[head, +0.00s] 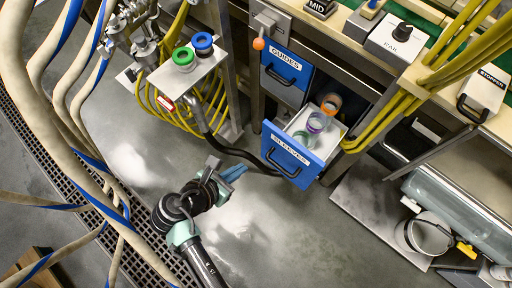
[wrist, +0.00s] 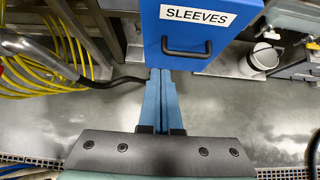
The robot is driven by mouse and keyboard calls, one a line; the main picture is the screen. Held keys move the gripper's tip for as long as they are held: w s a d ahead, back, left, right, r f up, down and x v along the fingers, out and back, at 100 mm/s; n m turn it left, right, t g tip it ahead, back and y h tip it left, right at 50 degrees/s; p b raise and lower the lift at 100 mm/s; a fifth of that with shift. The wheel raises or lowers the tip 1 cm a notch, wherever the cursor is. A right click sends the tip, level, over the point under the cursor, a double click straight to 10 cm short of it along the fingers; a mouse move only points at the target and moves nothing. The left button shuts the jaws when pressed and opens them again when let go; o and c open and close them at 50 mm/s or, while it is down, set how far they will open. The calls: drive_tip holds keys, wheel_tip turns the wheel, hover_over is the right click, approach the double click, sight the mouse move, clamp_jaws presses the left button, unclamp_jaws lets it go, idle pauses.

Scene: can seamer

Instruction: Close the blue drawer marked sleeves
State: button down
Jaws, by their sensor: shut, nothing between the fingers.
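The blue drawer marked SLEEVES (head: 291,156) stands pulled out of the cabinet in the head view, with several ring-shaped sleeves inside its white tray. Its front carries a dark handle (head: 283,164). In the wrist view the blue front (wrist: 202,22) and the handle (wrist: 187,48) are at the top. My gripper (head: 238,171) is in front of the drawer, to the left of its face in the head view. Its blue fingers (wrist: 160,78) are together and empty, pointing toward the drawer's lower left edge. I cannot tell whether the fingertips touch the drawer.
A blue drawer marked GUIDES (head: 287,70) sits above, looking shut. A small shelf with a green and a blue ring (head: 202,43) stands at the left, with yellow hoses (head: 170,108) below. Thick beige hoses (head: 70,135) run down the left. The grey floor (head: 280,235) in front is clear.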

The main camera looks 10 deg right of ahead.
sight(272, 143)
drive_tip(key=x, duration=0.4)
drive_tip(key=d+r+b+x, duration=0.1)
drive_tip(key=x, duration=0.3)
drive_tip(key=w+x, duration=0.1)
drive_tip(key=x, duration=0.3)
drive_tip(key=shift+d+r+b, duration=0.2)
drive_tip(key=shift+r+b, duration=0.1)
drive_tip(key=shift+b, duration=0.1)
drive_tip(key=shift+w+d, duration=0.25)
drive_tip(key=shift+w+d, duration=0.35)
drive_tip(key=shift+d, duration=0.15)
drive_tip(key=w+d+b, duration=0.8)
drive_tip(key=w+d, duration=0.6)
drive_tip(key=d, duration=0.5)
drive_tip(key=shift+w+r, duration=0.2)
drive_tip(key=shift+w, duration=0.15)
